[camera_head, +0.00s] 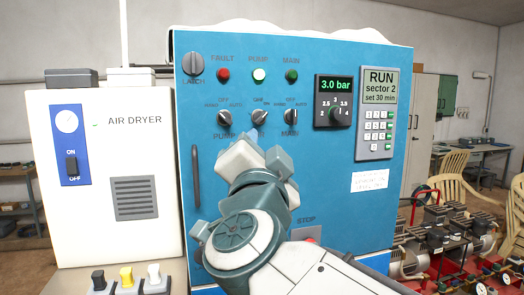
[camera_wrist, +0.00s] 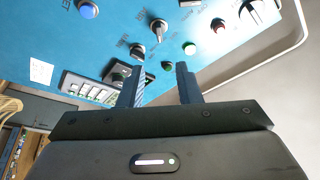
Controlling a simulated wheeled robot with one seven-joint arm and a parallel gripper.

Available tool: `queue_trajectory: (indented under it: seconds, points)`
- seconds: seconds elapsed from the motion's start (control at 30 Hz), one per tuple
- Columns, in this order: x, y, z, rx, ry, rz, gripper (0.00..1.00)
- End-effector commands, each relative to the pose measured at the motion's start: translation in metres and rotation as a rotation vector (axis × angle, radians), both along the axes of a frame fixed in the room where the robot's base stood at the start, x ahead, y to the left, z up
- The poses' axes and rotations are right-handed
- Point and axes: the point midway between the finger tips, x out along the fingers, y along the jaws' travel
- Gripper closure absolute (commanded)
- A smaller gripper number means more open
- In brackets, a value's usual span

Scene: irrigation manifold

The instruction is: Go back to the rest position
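My gripper (camera_wrist: 159,78) shows in the wrist view with its two dark fingers apart and nothing between them. It points toward the blue control panel (camera_head: 340,205), which also shows in the wrist view (camera_wrist: 110,35) behind the fingers. In the head view my white and grey arm rises from the bottom in front of the panel's lower middle.
The panel bears a pressure dial (camera_head: 336,101) reading 3.0 bar and a RUN display (camera_head: 380,83). My arm partly covers the STOP area (camera_head: 306,233). A white air dryer (camera_head: 135,185) stands left.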

Motion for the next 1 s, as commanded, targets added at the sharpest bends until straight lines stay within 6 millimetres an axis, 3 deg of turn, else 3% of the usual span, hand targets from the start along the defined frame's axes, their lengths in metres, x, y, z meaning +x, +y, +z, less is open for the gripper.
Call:
queue_trajectory:
  seconds: [0.17,0.27,0.43,0.57,0.67,0.8,0.9,1.0]
  points:
    - [0.008,0.003,-0.013,-0.067,0.023,0.044,0.69]
    - [0.017,0.006,-0.037,-0.169,0.076,0.112,0.69]
    - [0.026,0.003,-0.108,-0.387,0.259,0.249,0.69]
    - [0.021,-0.014,-0.176,-0.532,0.463,0.335,0.69]
    - [0.007,-0.037,-0.231,-0.626,0.649,0.387,0.69]
    - [-0.029,-0.079,-0.302,-0.724,0.945,0.439,0.69]
    - [-0.061,-0.110,-0.341,-0.766,1.148,0.459,0.69]
    - [-0.090,-0.135,-0.367,-0.791,1.310,0.468,0.69]
